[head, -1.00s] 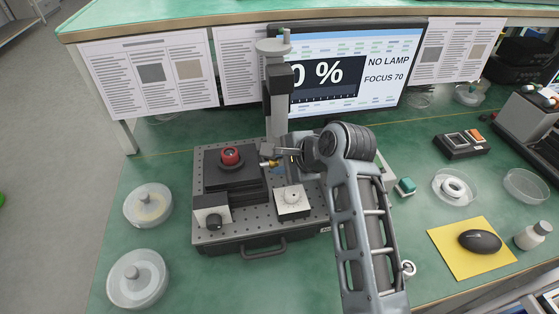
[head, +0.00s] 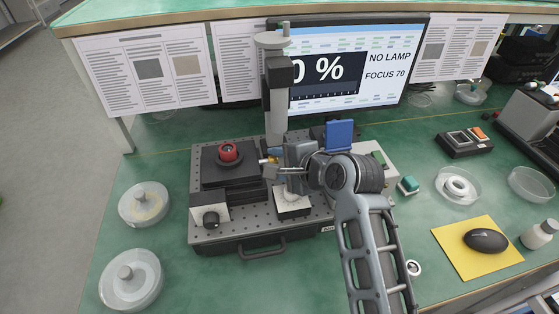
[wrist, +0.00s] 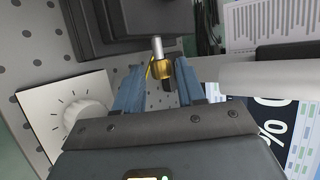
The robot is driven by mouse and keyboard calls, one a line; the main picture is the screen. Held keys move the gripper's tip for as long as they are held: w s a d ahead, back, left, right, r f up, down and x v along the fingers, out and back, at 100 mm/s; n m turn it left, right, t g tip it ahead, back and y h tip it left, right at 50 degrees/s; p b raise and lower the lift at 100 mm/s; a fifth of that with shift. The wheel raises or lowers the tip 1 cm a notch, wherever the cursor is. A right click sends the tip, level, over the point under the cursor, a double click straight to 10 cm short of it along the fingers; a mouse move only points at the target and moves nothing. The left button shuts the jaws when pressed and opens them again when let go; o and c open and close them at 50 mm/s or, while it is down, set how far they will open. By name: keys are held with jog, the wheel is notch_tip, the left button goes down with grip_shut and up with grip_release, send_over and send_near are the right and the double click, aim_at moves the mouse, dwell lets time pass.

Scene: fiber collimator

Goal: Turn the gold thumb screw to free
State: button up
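The gold thumb screw (wrist: 162,68) sits on a short metal shaft coming out of a dark block, near the centre of the wrist view. It shows small in the head view (head: 265,161), just left of my fingers. My gripper (wrist: 160,72) is open, with one blue-grey finger on each side of the screw. A gap shows between the screw and each finger. In the head view my gripper (head: 275,163) reaches in from the right, beside the black stage (head: 232,177) that carries a red ring (head: 229,152).
A white block with a dial (wrist: 85,112) is close to my gripper. A grey post (head: 276,118) stands behind the screw. Round lidded dishes (head: 133,280) stand left of the perforated base plate (head: 218,231).

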jog(key=shift+o, duration=0.9)
jog(key=shift+r, duration=0.1)
jog(key=v, duration=0.7)
jog(key=shift+s+d+r, duration=0.15)
jog(key=shift+s+d, duration=0.05)
jog(key=shift+s, duration=0.1)
